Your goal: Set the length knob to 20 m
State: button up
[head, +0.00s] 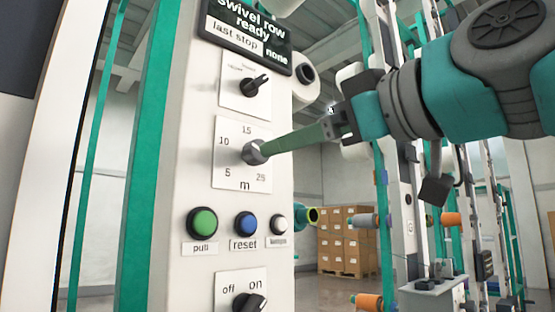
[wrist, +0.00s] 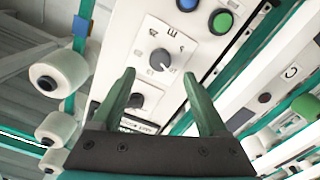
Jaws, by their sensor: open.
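The length knob (head: 252,153) is a round grey knob on a white plate (head: 226,178) marked 5, 10, 15, another number at lower right, and m. My gripper (head: 270,147) reaches in from the right in the head view, its green finger overlapping the knob's right side. In the wrist view my gripper (wrist: 158,75) is open, with one finger on each side of the knob (wrist: 160,60) and gaps between. The knob lies slightly beyond the fingertips in that picture. Its pointer seems to face the 10, but it is too small to be sure.
A black selector (head: 255,84) sits above the knob under a display (head: 243,35) reading "swivel row ready". Green (head: 202,222), blue (head: 245,224) and white (head: 279,224) buttons and an off/on switch (head: 250,302) sit below. White spools (wrist: 60,72) hang beside the panel.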

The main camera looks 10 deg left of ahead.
aim_at(254, 154)
jog(key=x, duration=0.7)
jog(key=shift+p, duration=0.3)
grip_shut()
